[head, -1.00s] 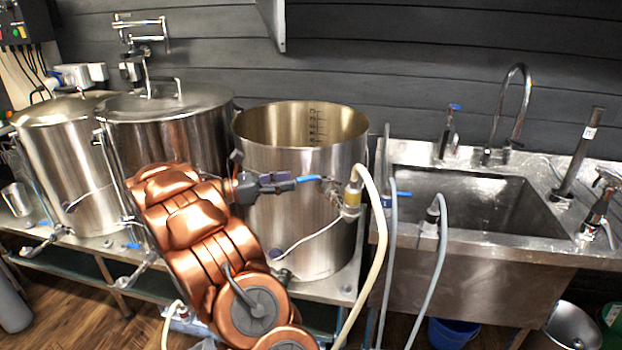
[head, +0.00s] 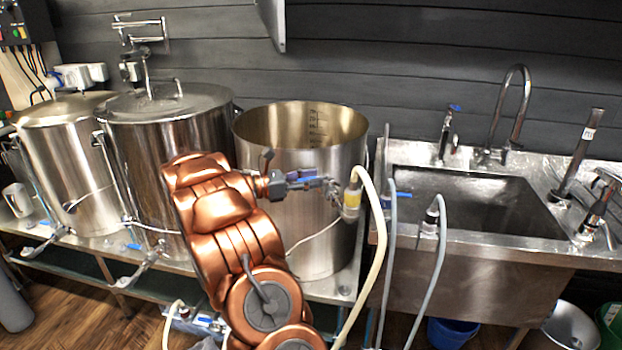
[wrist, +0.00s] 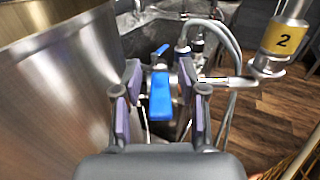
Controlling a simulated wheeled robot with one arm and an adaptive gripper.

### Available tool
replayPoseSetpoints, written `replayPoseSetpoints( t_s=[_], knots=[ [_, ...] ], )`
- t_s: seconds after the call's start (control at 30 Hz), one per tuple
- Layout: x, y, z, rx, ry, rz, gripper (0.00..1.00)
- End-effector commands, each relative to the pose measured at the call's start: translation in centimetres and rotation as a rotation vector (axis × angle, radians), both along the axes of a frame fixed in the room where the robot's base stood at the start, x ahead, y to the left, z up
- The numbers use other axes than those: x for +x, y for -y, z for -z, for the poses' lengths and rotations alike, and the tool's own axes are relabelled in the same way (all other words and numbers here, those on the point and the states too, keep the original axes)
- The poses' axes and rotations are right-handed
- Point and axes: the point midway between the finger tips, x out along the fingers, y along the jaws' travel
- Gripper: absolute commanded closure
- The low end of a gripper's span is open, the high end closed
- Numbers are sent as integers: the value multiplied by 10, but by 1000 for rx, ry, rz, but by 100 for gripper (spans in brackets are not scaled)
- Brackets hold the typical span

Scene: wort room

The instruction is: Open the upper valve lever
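The blue valve lever (wrist: 160,95) shows in the wrist view between the two purple-padded fingers of my gripper (wrist: 160,78). The fingers are apart, with a gap visible on both sides of the lever. In the head view my gripper (head: 312,184) is at the upper right side of the open steel kettle (head: 290,225), beside the valve with the yellow-banded fitting (head: 351,199). There the gripper largely hides the lever. In the wrist view the fitting's yellow band carries a "2" (wrist: 284,40).
The kettle wall is close on the left in the wrist view (wrist: 60,90). A steel sink (head: 470,200) with grey hoses and another blue lever (head: 403,194) stands to the right.

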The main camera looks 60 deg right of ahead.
Motion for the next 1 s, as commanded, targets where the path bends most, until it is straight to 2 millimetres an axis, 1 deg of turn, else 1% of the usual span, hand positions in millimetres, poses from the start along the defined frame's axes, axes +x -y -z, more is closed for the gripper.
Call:
replayPoseSetpoints(
  t_s=[0.03, 0.3, 0.37, 1.0],
  knots=[
    [0, 0, 0, 0, 0, 0, 67],
    [0, 0, 0, 0, 0, -1, 95],
    [0, 0, 0, 0, 0, -1, 100],
    [1, 0, -1, -2, -1, -16, 100]
  ],
)
